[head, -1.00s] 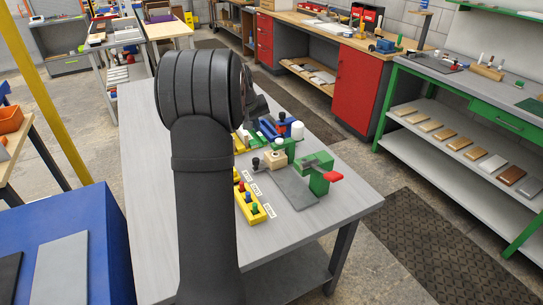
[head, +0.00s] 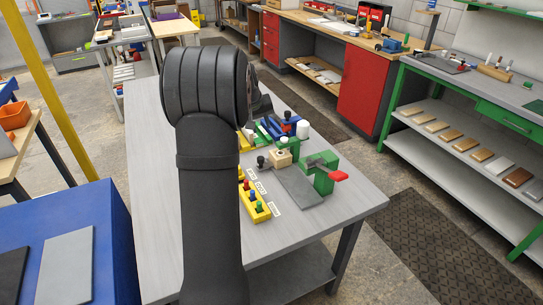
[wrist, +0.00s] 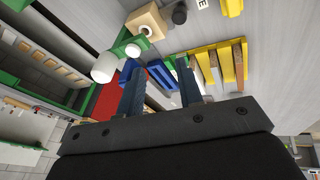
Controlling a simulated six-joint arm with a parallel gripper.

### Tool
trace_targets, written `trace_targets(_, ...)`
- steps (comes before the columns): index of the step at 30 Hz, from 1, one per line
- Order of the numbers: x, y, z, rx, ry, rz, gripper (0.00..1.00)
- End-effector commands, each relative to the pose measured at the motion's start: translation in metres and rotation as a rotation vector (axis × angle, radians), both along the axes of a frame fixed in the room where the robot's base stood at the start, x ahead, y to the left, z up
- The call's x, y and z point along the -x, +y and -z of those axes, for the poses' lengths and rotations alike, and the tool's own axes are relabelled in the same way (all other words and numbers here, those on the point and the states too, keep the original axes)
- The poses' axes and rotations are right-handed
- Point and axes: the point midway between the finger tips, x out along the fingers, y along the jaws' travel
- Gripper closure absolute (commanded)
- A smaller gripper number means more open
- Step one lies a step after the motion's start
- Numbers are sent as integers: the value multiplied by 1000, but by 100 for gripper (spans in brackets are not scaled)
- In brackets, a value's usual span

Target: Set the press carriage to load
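The press stands on the grey table, with a green body (head: 322,180) and a red handle (head: 339,176). A grey plate (head: 299,187) lies in front of it. A pale wooden block (head: 285,157) with a dark knob (head: 261,162) at its left sits at the plate's far end; I cannot tell which part is the carriage. In the wrist view the wooden block (wrist: 148,20) and dark knob (wrist: 180,14) show at the top. My gripper (wrist: 161,92) is open and empty, its fingers apart, with a blue fixture (wrist: 162,76) beyond them. In the head view my arm hides most of my gripper.
A yellow block with coloured pegs (head: 257,208) and small labels stands left of the plate. Blue and green fixtures (head: 272,129) and a white cylinder (head: 303,130) stand behind the wooden block. The table's front right is clear. A blue bench (head: 115,235) is at left.

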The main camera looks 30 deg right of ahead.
Motion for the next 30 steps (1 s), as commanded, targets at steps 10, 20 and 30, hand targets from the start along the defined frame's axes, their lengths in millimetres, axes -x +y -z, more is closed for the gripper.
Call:
trace_targets(10, 13, 33, 1, -149, -178, 415, 52)
trace_targets(20, 10, 33, 20, -182, -209, 504, 52)
trace_targets(30, -9, 14, 86, -181, -208, 501, 52)
